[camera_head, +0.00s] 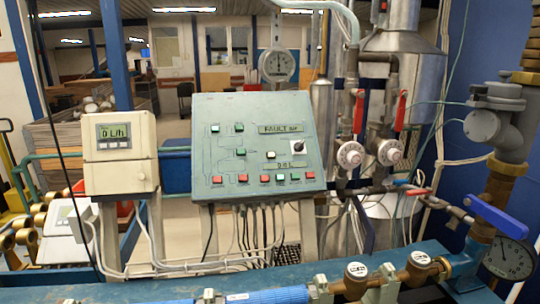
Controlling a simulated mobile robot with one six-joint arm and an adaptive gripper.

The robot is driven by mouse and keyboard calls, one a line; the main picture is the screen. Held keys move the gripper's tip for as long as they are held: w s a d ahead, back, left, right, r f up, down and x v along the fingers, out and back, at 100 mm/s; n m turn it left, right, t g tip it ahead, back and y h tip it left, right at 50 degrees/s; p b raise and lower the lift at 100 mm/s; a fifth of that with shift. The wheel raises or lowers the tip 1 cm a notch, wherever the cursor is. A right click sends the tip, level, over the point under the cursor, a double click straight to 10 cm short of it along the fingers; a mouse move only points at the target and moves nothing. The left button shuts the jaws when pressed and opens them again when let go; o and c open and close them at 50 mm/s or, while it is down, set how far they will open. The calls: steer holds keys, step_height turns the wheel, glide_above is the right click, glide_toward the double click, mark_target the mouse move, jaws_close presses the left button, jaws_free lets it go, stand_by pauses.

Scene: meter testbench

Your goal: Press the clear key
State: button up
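A grey-green control panel (203,158) stands tilted at the centre. A row of mostly red buttons (217,180) runs along the bottom. A white plate with a black switch (298,147) is at the right. No key legibly marked clear can be made out. My gripper is not in view.
A beige meter (120,172) showing "0 L/h" stands left of the panel. Valves and pipes (351,155) crowd the right. A blue beam with brass fittings (356,276) and a pressure gauge (509,258) cross the front. The space before the panel's face looks clear.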

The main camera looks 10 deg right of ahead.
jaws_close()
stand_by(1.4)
